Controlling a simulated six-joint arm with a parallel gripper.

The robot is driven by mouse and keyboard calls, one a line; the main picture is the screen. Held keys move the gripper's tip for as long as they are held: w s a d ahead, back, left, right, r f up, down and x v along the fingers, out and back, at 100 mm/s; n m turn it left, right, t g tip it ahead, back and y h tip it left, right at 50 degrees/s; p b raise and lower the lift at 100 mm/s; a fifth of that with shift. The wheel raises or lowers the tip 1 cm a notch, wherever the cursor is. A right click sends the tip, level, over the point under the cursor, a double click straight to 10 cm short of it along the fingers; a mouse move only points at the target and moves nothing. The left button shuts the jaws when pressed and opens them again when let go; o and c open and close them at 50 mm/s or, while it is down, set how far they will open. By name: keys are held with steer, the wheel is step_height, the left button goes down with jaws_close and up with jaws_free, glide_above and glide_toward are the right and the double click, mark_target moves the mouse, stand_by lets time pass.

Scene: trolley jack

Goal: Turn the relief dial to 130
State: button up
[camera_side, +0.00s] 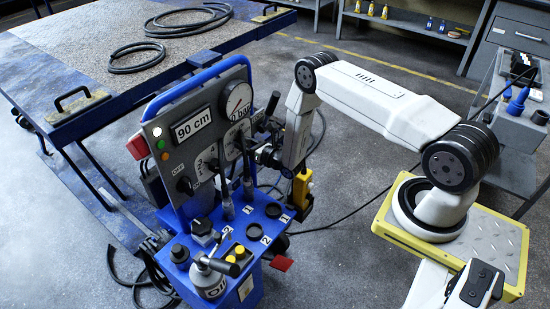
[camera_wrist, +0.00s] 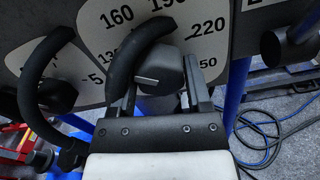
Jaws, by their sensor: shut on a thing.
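The relief dial (camera_wrist: 160,70) is a dark round knob in the wrist view, on a white scale plate (camera_wrist: 205,42) printed 160, 190, 220 and 250. In the side view, my gripper (camera_side: 263,154) reaches the right part of the panel, where the dial is mostly hidden.
The side view shows the grey control panel (camera_side: 180,105) with a 90 cm display (camera_side: 193,124), a pressure gauge (camera_side: 238,101), and levers (camera_side: 227,203) in front.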

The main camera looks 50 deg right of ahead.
steer(key=shift+n, duration=0.5)
steer(key=o, duration=1.3)
steer(key=shift+m, duration=0.3)
